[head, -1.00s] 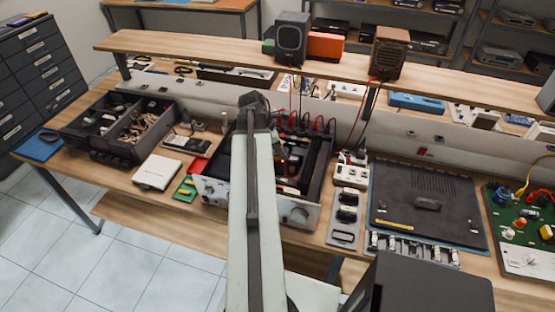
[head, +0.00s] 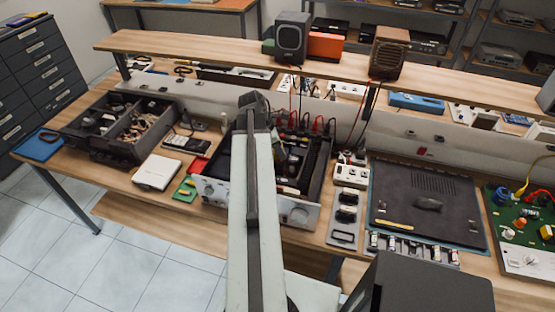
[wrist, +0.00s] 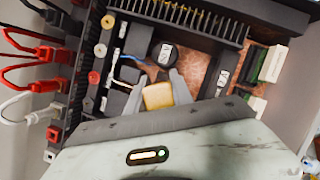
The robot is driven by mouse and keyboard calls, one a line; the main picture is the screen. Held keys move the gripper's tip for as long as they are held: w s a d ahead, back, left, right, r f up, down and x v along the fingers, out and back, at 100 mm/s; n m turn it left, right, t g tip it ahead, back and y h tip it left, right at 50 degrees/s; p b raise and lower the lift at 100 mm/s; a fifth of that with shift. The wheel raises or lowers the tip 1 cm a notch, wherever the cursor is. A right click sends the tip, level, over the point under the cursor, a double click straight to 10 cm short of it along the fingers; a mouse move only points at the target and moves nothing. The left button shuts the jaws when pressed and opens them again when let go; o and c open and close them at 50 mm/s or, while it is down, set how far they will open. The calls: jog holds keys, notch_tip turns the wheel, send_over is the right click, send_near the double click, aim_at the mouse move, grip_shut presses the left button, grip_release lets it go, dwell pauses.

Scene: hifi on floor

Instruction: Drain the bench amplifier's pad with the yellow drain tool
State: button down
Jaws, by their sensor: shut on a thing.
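The open bench amplifier (head: 300,212) stands on the bench behind my arm, its lid off and its inside showing. In the wrist view its dark finned heat sink (wrist: 190,15) and copper-coloured board (wrist: 197,66) lie beyond my gripper. My gripper (wrist: 157,92) is inside the amplifier's outline, its two grey fingers shut on a small yellow block, which I take for the yellow drain tool (wrist: 158,96). The tool's lower end is hidden, so I cannot tell whether it touches anything. A round black capacitor (wrist: 166,54) stands just beyond it. I cannot make out the pad for certain.
Red and white plugs (wrist: 45,53) with cables line the amplifier's left side in the wrist view. A shelf (head: 200,50) runs above the bench's rear.

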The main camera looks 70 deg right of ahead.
jog(key=shift+r+p, duration=3.95)
jog(key=shift+r, duration=0.05)
